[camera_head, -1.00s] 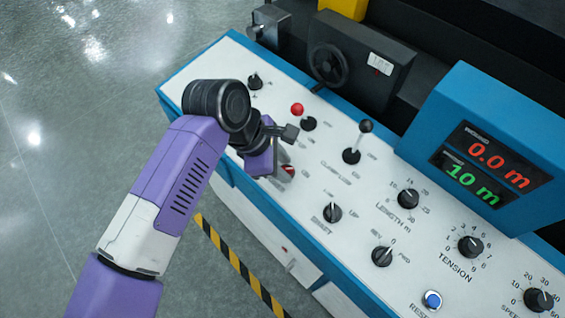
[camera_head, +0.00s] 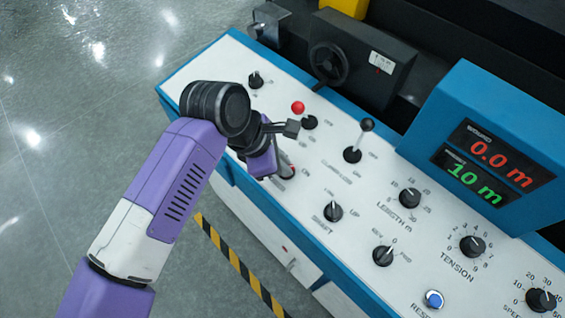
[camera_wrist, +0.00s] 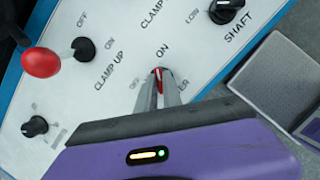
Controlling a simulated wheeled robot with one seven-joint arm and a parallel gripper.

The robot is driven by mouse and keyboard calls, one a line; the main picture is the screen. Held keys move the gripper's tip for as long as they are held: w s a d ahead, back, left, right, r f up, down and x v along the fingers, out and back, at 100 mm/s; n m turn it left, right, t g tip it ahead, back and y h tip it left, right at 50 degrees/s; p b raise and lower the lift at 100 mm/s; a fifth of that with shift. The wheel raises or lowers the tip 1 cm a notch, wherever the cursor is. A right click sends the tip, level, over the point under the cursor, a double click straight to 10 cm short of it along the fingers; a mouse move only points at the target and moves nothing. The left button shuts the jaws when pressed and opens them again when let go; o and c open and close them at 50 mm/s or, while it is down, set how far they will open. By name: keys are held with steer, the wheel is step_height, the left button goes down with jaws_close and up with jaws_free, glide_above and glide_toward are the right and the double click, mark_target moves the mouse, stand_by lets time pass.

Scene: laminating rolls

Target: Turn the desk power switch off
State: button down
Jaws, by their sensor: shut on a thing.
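The desk power switch is a small knob with red on it, on the sloping white panel (camera_head: 335,178). In the wrist view its red part (camera_wrist: 158,76) shows between my fingertips, just under the word ON, with a faint OFF to its left and the end of a label, "ER", to its right. My gripper (camera_wrist: 166,86) is shut on this knob. The fingers hide most of it, so I cannot tell its exact angle. In the head view my gripper (camera_head: 279,172) reaches down to the near edge of the panel, and my wrist partly covers the switch.
A red-topped lever (camera_head: 298,108) and a black-topped lever (camera_head: 366,126) stand up behind my gripper. Dark knobs, such as the shaft knob (camera_head: 333,212), lie to the right. A blue display box (camera_head: 490,150) rises at the right.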

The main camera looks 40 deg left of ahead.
steer(key=n, duration=0.1)
steer(key=n+b, duration=0.1)
steer(key=n, duration=0.1)
steer(key=n+y, duration=0.1)
steer(key=shift+d+f+t, duration=0.15)
steer(key=shift+f+t, duration=0.15)
steer(key=n+y+b, duration=0.1)
steer(key=n+b, duration=0.1)
steer(key=n, duration=0.3)
steer(key=shift+d+f+b, duration=0.1)
steer(key=shift+b, duration=0.2)
steer(key=n+y+b, duration=0.1)
steer(key=n+b, duration=0.1)
steer(key=n, duration=0.1)
steer(key=shift+n, duration=0.3)
steer(key=shift+n+y+b, duration=0.5)
steer(key=shift+n+b, duration=0.95)
steer(key=shift+n, duration=0.45)
steer(key=c, duration=1.5)
jaws_free()
steer(key=shift+s, duration=0.1)
